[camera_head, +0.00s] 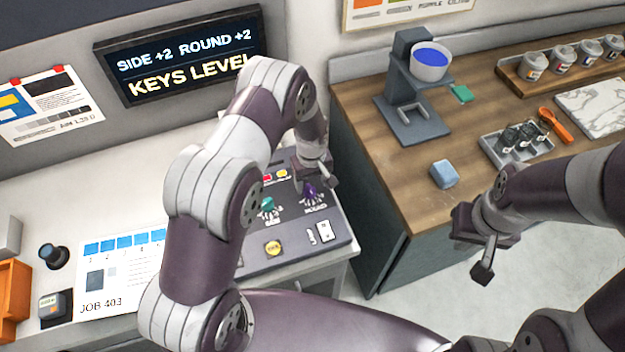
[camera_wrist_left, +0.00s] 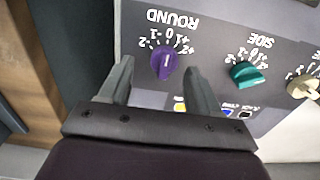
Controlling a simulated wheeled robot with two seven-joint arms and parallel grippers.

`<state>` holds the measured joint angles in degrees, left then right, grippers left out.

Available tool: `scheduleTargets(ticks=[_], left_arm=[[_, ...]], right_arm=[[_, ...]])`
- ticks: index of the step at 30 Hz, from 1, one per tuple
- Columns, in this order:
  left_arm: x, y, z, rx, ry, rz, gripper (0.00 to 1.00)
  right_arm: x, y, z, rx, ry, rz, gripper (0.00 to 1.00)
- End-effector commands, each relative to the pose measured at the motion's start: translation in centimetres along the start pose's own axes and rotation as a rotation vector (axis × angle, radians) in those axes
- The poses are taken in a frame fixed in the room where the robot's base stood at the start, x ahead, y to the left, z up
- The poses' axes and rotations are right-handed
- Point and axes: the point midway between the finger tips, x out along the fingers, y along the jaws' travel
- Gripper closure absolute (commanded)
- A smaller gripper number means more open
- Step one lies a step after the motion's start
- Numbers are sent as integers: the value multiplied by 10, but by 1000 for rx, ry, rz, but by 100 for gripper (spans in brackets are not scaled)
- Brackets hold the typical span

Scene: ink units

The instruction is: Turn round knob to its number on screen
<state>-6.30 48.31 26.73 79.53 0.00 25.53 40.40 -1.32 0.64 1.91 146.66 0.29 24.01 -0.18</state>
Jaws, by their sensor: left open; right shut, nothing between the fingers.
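The screen (camera_head: 185,62) reads SIDE +2, ROUND +2 and KEYS LEVEL. The purple round knob (camera_head: 311,194) is on the grey panel at its right side; it also shows in the left wrist view (camera_wrist_left: 165,64), under the upside-down ROUND label with a scale from -2 to +2. Its white mark points roughly toward 0. My left gripper (camera_head: 320,178) is open just above the knob. In the left wrist view its two fingers lie either side of the knob, apparently not touching it. My right gripper (camera_head: 484,262) is shut and empty, over the floor at the right.
The teal SIDE knob (camera_head: 267,205) sits beside the round knob; a beige knob (camera_wrist_left: 303,87) is further along. A yellow button (camera_head: 273,248) and white switches (camera_head: 324,233) are in front. A wooden counter (camera_head: 385,160) with a grey stand (camera_head: 412,110) is at right.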

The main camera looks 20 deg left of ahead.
Motion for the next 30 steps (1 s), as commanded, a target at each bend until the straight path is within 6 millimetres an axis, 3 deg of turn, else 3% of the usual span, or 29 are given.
scheduleTargets(ticks=[6, 14, 19, 20, 30], left_arm=[[22, 0, 0, 0, 1, 1, 37], [25, 0, -1, 1, 2, 1, 37], [25, 0, -1, 1, 2, 2, 89], [25, 1, -1, 1, 2, 2, 93], [24, 1, -2, 4, 3, 3, 93]], right_arm=[[-9, 0, -1, 0, 0, 0, 100], [-8, 0, -1, 0, 0, 0, 100], [-8, 0, -1, 0, 0, 0, 100], [-8, 0, -1, 0, 0, 0, 100], [-8, 0, -1, 0, 0, 0, 100]])
